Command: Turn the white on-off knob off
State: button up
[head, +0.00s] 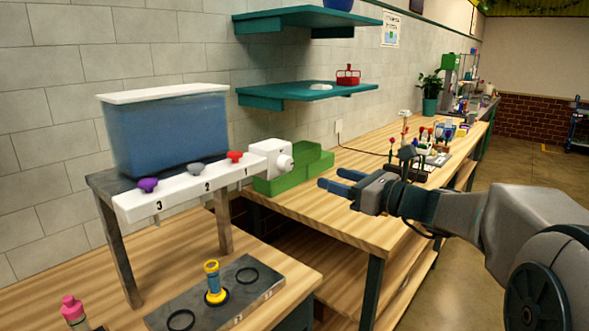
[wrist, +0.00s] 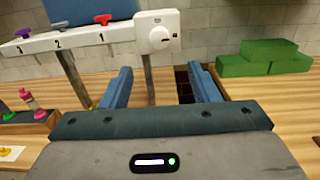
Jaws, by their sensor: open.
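The white on-off knob (head: 285,162) is a round dial on the right end of the white dispenser bar, below the blue water tank (head: 170,130). In the wrist view the knob (wrist: 159,38) shows face-on, on a square white panel, with a small mark on its face. My gripper (head: 340,180) is open and empty, to the right of the knob in the head view and apart from it. In the wrist view my gripper's blue fingers (wrist: 160,80) are spread, with the knob beyond them near the top. No finger touches the knob.
Purple (head: 148,185), grey (head: 194,169) and red (head: 235,156) valve knobs sit on the bar above numbers 3, 2 and 1. Green blocks (head: 300,168) stand behind the dial. Teal shelves (head: 305,92) hang above.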

aim_at(289, 165)
jog(key=p+x, duration=0.1)
jog(key=x, duration=1.1)
jog(key=shift+w+a, duration=0.1)
jog(key=shift+a, duration=0.05)
jog(key=c, duration=1)
